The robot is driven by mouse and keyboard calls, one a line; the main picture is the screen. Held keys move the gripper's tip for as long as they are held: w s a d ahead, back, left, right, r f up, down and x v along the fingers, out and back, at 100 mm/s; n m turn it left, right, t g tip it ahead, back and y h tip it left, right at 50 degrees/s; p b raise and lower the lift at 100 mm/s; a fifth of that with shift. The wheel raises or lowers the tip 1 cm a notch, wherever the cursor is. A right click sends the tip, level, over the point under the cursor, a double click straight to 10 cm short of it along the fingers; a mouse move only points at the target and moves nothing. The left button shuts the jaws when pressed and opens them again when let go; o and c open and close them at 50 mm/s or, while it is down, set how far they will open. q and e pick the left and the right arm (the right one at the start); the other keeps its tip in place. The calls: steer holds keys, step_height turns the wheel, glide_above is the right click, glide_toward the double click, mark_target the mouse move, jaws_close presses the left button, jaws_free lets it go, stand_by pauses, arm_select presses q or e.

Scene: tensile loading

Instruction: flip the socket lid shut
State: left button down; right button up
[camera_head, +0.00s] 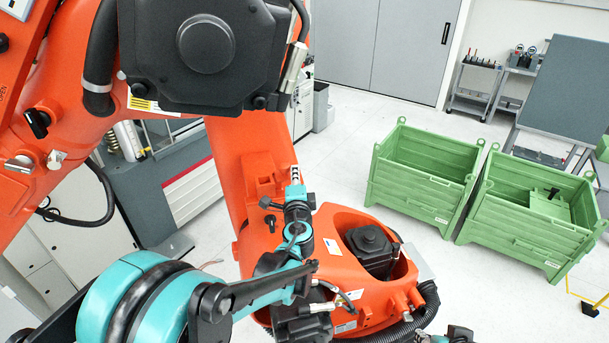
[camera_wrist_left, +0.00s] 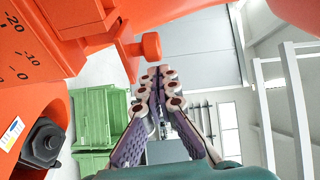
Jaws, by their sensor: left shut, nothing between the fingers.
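My left gripper (camera_head: 296,176) is in front of the orange column of a large industrial robot (camera_head: 235,160) in the head view. Its pale fingers point up and are shut with nothing between them. In the left wrist view the fingers (camera_wrist_left: 160,88) come together just below a small orange knob (camera_wrist_left: 151,46) on an orange part. I cannot tell whether they touch it. I cannot pick out the socket or its lid for certain in either view. My right gripper is not clearly visible.
The industrial robot's orange arm and black motor (camera_head: 205,45) hang over the left and top. A dark motor (camera_head: 372,248) sits in its orange base to the right. Two green crates (camera_head: 425,165) stand farther right, with open floor around them.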

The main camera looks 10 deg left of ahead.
arm_select(q)
steer(key=shift+w, duration=0.1)
steer(key=s+a, duration=0.1)
steer(key=a, duration=0.1)
steer(key=s+a, duration=0.1)
steer(key=a, duration=0.1)
steer(key=s+a+b, duration=0.1)
steer(key=a, duration=0.1)
steer(key=shift+s, duration=0.25)
stand_by(0.3)
